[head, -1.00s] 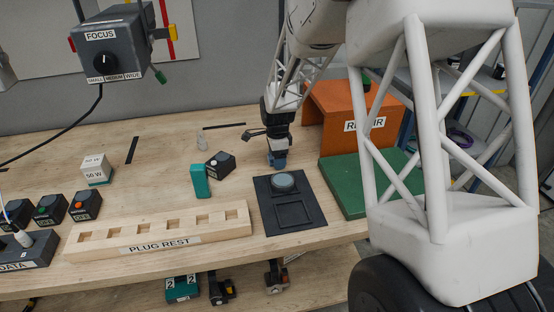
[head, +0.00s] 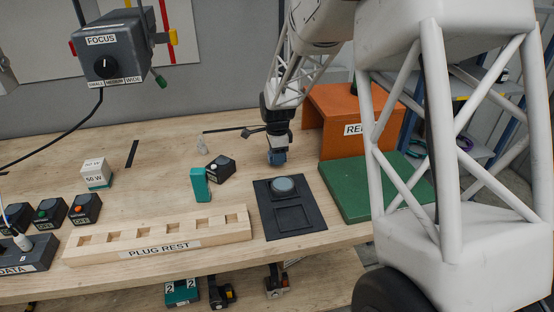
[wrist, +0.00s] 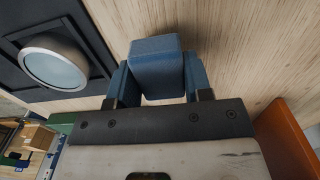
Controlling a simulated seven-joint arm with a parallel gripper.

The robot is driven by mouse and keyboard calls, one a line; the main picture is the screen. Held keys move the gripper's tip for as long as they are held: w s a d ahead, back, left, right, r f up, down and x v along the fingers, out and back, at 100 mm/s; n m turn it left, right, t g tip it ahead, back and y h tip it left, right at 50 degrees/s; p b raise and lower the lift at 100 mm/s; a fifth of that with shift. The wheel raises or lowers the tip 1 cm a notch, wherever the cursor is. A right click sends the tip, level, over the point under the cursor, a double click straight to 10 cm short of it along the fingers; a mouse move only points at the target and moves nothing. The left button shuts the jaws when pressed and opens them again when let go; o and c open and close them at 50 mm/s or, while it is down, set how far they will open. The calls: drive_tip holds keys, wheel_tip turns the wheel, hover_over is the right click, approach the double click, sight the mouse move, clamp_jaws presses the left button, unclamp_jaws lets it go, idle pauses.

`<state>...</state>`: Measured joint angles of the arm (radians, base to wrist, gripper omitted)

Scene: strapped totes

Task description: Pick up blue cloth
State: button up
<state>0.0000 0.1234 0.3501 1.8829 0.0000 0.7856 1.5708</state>
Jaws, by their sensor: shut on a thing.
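The blue cloth (wrist: 157,62) shows in the wrist view as a folded, block-like blue bundle between the two blue fingers of my gripper (wrist: 158,80). The fingers are shut on it, one on each side. In the head view my gripper (head: 277,157) points down over the wooden bench, just behind the black pad with the round grey disc. There the cloth cannot be told apart from the blue fingertips. Whether the cloth touches the bench or hangs just above it I cannot tell.
The black pad (head: 300,224) with its round disc (wrist: 54,62) lies close by. A green mat (head: 350,192) and an orange REPAIR stand (head: 325,112) are to the right. A teal block (head: 200,185), a small black box (head: 221,168) and the PLUG REST rack (head: 100,250) are left.

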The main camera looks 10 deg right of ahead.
drive_tip(key=s, duration=0.5)
drive_tip(key=s+r, duration=0.1)
drive_tip(key=s, duration=0.4)
drive_tip(key=s+r, duration=0.1)
drive_tip(key=s, duration=0.5)
drive_tip(key=shift+r, duration=0.2)
drive_tip(key=shift+s, duration=0.1)
